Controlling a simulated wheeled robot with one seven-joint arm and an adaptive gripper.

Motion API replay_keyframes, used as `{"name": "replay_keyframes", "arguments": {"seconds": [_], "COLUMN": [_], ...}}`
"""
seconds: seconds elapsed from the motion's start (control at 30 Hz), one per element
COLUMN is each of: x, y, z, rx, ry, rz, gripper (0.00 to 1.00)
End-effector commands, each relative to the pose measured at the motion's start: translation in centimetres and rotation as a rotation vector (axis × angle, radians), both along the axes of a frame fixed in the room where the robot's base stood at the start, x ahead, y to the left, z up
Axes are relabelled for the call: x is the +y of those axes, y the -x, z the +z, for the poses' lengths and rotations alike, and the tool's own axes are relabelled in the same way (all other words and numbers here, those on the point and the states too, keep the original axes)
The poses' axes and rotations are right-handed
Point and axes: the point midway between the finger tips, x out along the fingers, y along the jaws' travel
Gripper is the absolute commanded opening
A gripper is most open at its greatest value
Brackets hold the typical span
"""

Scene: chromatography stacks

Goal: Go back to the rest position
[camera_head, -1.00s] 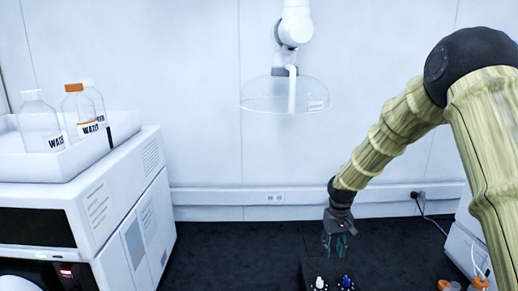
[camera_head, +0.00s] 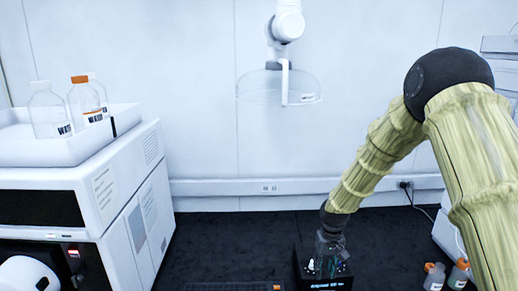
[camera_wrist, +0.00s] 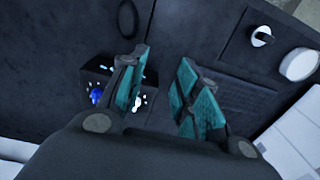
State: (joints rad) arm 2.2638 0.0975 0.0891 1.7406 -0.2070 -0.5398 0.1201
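My gripper (camera_head: 328,258) hangs from my yellow-sleeved arm over the dark bench, pointing down, in front of or above a small black device with a lit display (camera_head: 326,284). In the wrist view my gripper (camera_wrist: 160,95) has its two teal-padded fingers apart, with nothing between them. The black device (camera_wrist: 98,78) shows beyond the left finger, with a blue knob (camera_wrist: 97,97) and a white knob partly behind the finger. The head view does not show whether the fingers touch the device.
A white instrument stack (camera_head: 110,190) with a tray of bottles (camera_head: 48,110) stands at left. A clear fume hood (camera_head: 278,86) hangs above the bench. Orange-capped bottles (camera_head: 459,274) stand at right. A keyboard (camera_head: 235,286) lies at the front. The bench behind the gripper is clear.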

Motion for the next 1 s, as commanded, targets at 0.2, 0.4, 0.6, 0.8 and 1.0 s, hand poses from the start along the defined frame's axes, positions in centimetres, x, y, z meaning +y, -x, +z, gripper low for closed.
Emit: {"name": "replay_keyframes", "arguments": {"seconds": [0.2,0.4,0.6,0.8,1.0], "x": [0.4,0.9,1.2,0.9,0.2], "y": [3.9,10.4,18.4,27.6,37.6], "z": [-7.0,-16.0,-24.1,-30.7,-35.1], "rx": [0.009,0.014,0.015,0.015,0.013], "ry": [-0.018,-0.039,-0.051,-0.046,-0.021], "rz": [-0.004,-0.015,-0.033,-0.055,-0.073], "gripper": [0.32,0.32,0.32,0.32,0.32]}}
